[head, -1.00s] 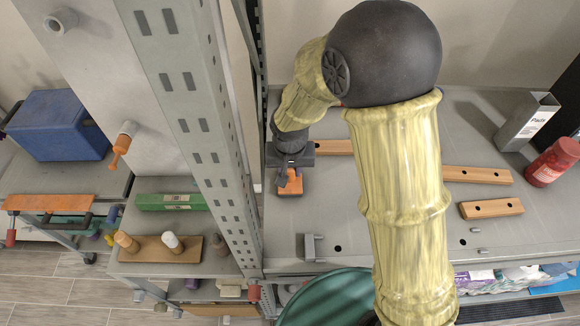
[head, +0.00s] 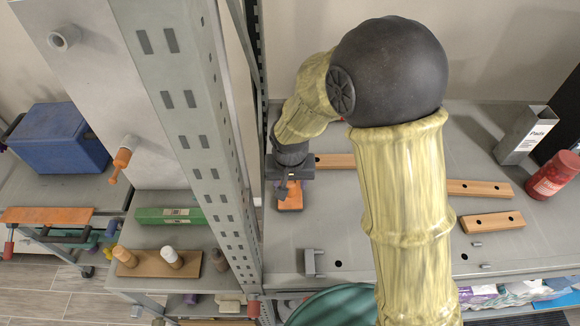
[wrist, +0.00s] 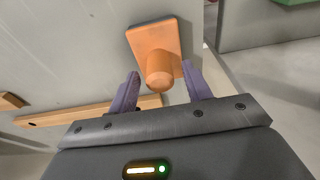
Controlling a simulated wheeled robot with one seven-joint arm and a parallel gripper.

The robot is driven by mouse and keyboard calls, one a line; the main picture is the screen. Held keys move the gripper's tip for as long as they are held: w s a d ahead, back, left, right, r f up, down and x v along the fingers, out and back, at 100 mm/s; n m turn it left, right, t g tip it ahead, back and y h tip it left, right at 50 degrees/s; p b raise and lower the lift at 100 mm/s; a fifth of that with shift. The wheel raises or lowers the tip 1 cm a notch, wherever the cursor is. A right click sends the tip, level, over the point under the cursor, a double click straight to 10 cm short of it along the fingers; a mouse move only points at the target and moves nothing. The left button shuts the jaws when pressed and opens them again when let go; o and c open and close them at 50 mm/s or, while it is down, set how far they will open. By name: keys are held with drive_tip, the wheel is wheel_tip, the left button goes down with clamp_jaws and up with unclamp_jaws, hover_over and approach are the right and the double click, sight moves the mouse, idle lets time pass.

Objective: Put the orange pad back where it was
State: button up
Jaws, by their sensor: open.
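The orange pad (head: 290,204) lies on the grey shelf near its left edge, beside the metal upright. In the wrist view the pad (wrist: 152,38) is a flat orange plate with a round knob standing on it and a dark edge underneath. My gripper (head: 289,182) is right at the pad. In the wrist view my gripper (wrist: 160,72) is open, with one purple finger on each side of the knob and gaps visible between. The shelf seems to carry the pad. The arm hides part of the shelf in the head view.
Wooden strips with holes (head: 492,220) lie on the shelf. A grey box labelled Pads (head: 524,137) and a red jar (head: 552,175) stand at the right. A small grey bracket (head: 313,263) stands near the front edge. The perforated upright (head: 190,130) rises close on the left.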

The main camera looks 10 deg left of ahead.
sight(292, 199)
wheel_tip(292, 199, up, 11)
drive_tip(key=s+b, duration=0.1)
drive_tip(key=shift+s+d, duration=0.2)
drive_tip(key=shift+s, duration=0.1)
idle(0.6)
drive_tip(key=s+d+f+m, duration=0.1)
drive_tip(key=s+d+f, duration=0.1)
drive_tip(key=d, duration=1)
drive_tip(key=s+d+f+m, duration=0.1)
drive_tip(key=s+d+f, duration=0.2)
drive_tip(key=d, duration=1)
drive_tip(key=shift+s+m+t, duration=0.15)
drive_tip(key=shift+m+t, duration=0.25)
